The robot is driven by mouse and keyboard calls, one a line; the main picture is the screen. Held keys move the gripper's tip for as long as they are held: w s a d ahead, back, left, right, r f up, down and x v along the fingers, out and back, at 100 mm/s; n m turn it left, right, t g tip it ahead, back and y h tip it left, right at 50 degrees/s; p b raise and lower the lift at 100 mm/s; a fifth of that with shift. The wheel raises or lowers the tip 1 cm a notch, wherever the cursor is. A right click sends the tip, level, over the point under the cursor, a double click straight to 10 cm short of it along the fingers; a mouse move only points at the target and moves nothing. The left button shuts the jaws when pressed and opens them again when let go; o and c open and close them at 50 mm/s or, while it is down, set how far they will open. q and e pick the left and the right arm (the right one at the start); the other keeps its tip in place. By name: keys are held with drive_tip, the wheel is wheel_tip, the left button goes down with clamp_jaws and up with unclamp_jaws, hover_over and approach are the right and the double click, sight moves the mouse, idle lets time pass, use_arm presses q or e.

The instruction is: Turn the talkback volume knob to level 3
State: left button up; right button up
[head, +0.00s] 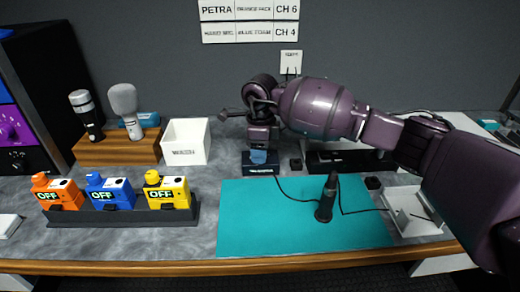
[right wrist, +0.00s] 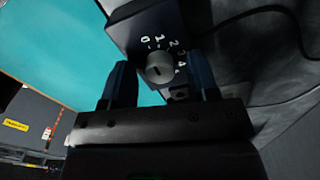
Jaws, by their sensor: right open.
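The talkback volume knob (right wrist: 159,68) is a small grey round knob on a dark box (right wrist: 145,22) with white numbers 0 to 4 around it. I cannot tell for sure which number its mark points to. In the head view the box (head: 262,170) stands at the back edge of the teal mat, and the knob is hidden there. My right gripper (head: 260,150) is over the box from above. In the right wrist view its blue fingers (right wrist: 161,82) are open, one on each side of the knob; contact is not clear. My left gripper is out of view.
The teal mat (head: 260,225) holds a black upright microphone-like device (head: 327,198) with a cable. Orange, blue and yellow packs marked OFF stand in a dark rack (head: 125,216) at left. A white bin (head: 187,143) is left of the box; a white tray (head: 418,230) is at right.

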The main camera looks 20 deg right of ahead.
drive_tip(key=c, duration=0.9)
drive_tip(key=shift+c, duration=0.2)
